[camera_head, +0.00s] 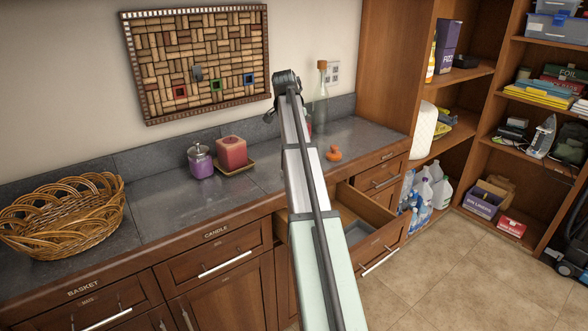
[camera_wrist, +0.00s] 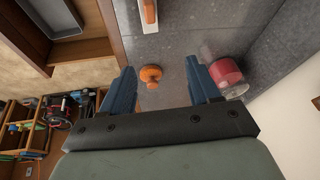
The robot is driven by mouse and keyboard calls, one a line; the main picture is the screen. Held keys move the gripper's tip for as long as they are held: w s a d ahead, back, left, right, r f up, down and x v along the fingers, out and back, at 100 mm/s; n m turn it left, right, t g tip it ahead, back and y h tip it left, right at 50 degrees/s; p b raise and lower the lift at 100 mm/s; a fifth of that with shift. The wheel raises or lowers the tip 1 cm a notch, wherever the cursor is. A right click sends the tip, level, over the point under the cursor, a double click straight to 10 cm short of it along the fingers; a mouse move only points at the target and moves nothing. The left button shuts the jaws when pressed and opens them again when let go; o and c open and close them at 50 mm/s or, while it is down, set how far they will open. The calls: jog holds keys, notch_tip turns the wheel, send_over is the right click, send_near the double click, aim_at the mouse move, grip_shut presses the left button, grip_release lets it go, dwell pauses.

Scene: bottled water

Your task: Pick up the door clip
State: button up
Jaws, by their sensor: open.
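A small orange object with a rounded knob (camera_head: 333,153) lies on the grey counter, right of my arm in the head view. It may be the door clip, but its shape does not settle this. In the wrist view the orange object (camera_wrist: 151,74) shows between the blue fingers of my gripper (camera_wrist: 160,67), nearer the left finger. The fingers are wide apart, and nothing is held. I cannot tell the height of the fingers above the counter.
A red jar (camera_wrist: 228,75) stands close to the right finger. A white and orange item (camera_wrist: 148,12) lies beyond the orange object. A drawer (camera_head: 375,238) stands open below the counter. A glass bottle (camera_head: 321,103), red candle (camera_head: 231,152), purple jar (camera_head: 200,161) and basket (camera_head: 65,218) are on the counter (camera_head: 165,205).

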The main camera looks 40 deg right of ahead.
jog(key=a+f+m+g, duration=0.1)
jog(key=a+f+g, duration=0.1)
jog(key=a, duration=0.3)
jog(key=x, duration=0.8)
jog(key=d+x, duration=0.1)
jog(key=x, duration=0.4)
jog(key=shift+w, duration=0.35)
jog(key=shift+r, duration=0.1)
jog(key=shift+h, duration=0.3)
jog(key=shift+c, duration=0.4)
jog(key=c, duration=1)
jog(key=shift+r, duration=0.1)
